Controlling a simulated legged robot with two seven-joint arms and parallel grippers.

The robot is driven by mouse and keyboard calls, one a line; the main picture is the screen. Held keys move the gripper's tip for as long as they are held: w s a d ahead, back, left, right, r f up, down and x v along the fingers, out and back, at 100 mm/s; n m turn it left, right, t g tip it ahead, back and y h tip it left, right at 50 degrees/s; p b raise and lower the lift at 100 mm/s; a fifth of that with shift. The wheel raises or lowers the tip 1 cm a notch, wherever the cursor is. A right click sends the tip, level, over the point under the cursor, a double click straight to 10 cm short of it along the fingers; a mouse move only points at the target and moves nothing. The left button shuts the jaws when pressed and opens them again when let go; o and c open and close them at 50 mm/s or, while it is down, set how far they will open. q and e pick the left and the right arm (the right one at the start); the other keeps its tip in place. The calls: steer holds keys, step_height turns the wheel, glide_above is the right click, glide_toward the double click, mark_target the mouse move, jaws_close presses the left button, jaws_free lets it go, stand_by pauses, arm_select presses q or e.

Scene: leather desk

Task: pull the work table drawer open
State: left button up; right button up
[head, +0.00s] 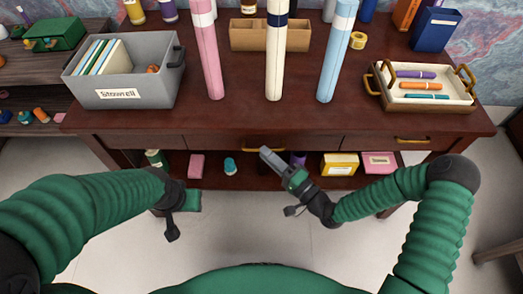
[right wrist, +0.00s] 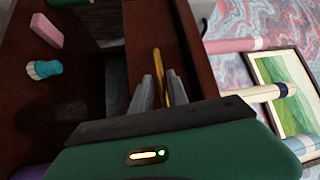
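The dark wood work table (head: 350,122) has a row of drawer fronts along its near edge. The middle drawer front (head: 220,144) looks flush and closed. Its gold bar handle (head: 247,149) is partly hidden behind my right gripper (head: 268,155). In the right wrist view the handle (right wrist: 161,75) runs between the two grey fingers of that gripper (right wrist: 160,90), which look apart around it. Whether either finger touches it I cannot tell. My left gripper (head: 173,215) hangs in front of the table's left part, away from the drawers, its fingers unclear.
A second gold handle (head: 412,140) is on the right drawer. The tabletop holds a grey bin (head: 125,97), tall pink, cream and blue tubes, and a tray (head: 425,102). A lower shelf carries a yellow box (head: 340,165) and other small items. The floor in front is clear.

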steer(key=shift+x, duration=1.4)
steer(key=shift+c, duration=0.4)
jaws_close()
steer(key=shift+f, duration=0.2)
